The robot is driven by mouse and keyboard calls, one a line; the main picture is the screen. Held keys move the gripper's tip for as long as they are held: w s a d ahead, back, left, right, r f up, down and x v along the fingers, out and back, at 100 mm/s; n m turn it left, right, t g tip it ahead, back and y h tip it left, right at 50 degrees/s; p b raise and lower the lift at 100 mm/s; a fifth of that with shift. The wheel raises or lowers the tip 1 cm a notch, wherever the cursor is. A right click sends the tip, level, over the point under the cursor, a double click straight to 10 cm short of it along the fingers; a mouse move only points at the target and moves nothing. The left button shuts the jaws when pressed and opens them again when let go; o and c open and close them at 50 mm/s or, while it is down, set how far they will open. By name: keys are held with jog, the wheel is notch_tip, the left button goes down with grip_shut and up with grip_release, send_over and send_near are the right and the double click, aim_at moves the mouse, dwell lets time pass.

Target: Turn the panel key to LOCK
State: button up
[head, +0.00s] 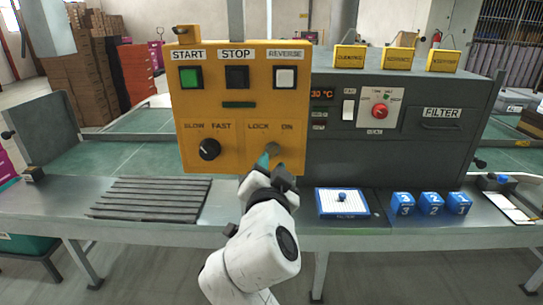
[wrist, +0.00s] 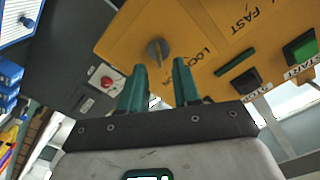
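The yellow control panel (head: 240,110) carries a grey metal key (head: 272,149) at its lower right, between the printed words LOCK and ON. The key also shows in the wrist view (wrist: 158,50), upper centre, with LOCK beside it. Which word the key points to is hard to tell. My gripper (head: 269,163) is just below and in front of the key. In the wrist view its two teal fingers (wrist: 160,70) are spread with a gap between them. The key appears beyond the gap, and I see no finger touching it.
A black SLOW/FAST knob (head: 209,149) sits left of the key. START (head: 191,77), STOP (head: 237,77) and REVERSE (head: 285,77) buttons line the panel's top. A blue-edged filter tray (head: 324,211) and several blue blocks (head: 431,204) lie on the bench at right.

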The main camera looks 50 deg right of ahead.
aim_at(273, 156)
jog(key=x, duration=0.4)
jog(key=shift+w+d, duration=0.15)
jog(key=shift+d, duration=0.15)
grip_shut()
